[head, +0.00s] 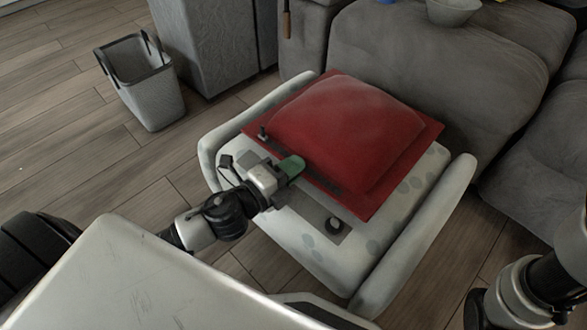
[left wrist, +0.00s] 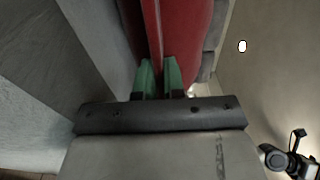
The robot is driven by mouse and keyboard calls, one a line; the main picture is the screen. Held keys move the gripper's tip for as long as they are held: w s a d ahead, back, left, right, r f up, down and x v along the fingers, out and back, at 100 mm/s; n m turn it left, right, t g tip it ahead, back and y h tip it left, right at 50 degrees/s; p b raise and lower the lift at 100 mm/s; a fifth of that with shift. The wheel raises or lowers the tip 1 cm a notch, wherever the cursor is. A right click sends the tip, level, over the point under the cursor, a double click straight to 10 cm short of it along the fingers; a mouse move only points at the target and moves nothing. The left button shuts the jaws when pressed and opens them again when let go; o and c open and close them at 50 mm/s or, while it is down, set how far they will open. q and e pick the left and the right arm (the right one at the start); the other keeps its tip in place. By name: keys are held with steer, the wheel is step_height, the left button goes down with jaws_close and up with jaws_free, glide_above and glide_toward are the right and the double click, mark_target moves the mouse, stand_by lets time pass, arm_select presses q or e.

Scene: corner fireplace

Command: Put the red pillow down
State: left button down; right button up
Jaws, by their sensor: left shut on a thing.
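The red pillow (head: 345,125) is square and puffed in the middle, with a flat edge. In the head view it is over the pale armchair seat (head: 310,235); I cannot tell whether it rests on it. My left gripper (head: 291,167) is shut on the pillow's near left edge. In the left wrist view the green fingers (left wrist: 159,78) pinch the red edge of the pillow (left wrist: 180,25). The right arm shows at the lower right of the head view, but its fingers are not clear.
The pale chair has raised padded arms, the right one (head: 415,235) near the front. A grey sofa (head: 440,70) stands behind. A grey basket (head: 145,85) and a grey block (head: 210,45) stand to the left. Wooden floor is clear at left. A bowl (head: 453,12) is on the sofa.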

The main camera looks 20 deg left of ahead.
arm_select(q)
steer(key=shift+f+b, duration=0.4)
steer(key=shift+f, duration=0.15)
steer(key=c, duration=1.2)
jaws_free()
steer(key=shift+f, duration=0.2)
steer(key=shift+s, duration=0.1)
steer(key=shift+r, duration=0.1)
